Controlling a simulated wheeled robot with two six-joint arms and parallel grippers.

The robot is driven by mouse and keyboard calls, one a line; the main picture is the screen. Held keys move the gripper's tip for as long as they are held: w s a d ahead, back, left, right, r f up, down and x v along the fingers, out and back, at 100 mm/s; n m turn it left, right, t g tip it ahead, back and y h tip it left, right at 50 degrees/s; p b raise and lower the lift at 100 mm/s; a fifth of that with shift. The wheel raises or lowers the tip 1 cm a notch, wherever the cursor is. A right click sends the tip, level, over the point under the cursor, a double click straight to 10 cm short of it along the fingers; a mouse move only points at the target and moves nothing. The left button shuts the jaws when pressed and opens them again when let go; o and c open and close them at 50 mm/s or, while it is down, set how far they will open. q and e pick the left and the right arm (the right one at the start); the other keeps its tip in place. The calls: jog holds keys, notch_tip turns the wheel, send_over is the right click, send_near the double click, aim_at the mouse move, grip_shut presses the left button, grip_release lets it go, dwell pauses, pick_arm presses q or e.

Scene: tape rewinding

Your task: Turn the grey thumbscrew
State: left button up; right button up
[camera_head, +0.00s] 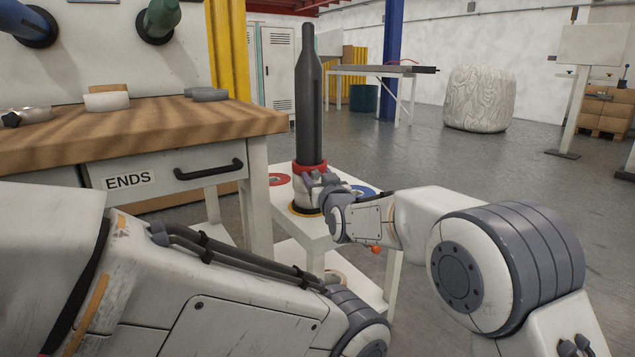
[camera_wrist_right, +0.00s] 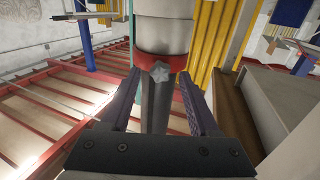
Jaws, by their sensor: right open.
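The grey thumbscrew (camera_wrist_right: 160,74) is a small lobed knob on the red collar (camera_wrist_right: 178,64) in the right wrist view. The collar (camera_head: 311,166) sits at the foot of a dark bottle-shaped post, above a white cylinder, in the head view. My right gripper (camera_head: 313,182) is at the collar's right front side. In the wrist view its open fingers lie either side of the thumbscrew, with visible gaps. I cannot tell whether the fingertips reach past the knob. The thumbscrew is not clear in the head view. My left arm crosses the lower left; its gripper is out of view.
The dark post (camera_head: 308,100) stands on a small white table (camera_head: 317,238) with a red roll (camera_head: 279,179) and a blue roll (camera_head: 363,190). A wooden workbench (camera_head: 150,128) with an "ENDS" drawer is close on the left.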

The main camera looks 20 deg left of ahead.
jog(key=shift+w+a, duration=0.3)
jog(key=shift+w, duration=0.15)
grip_shut()
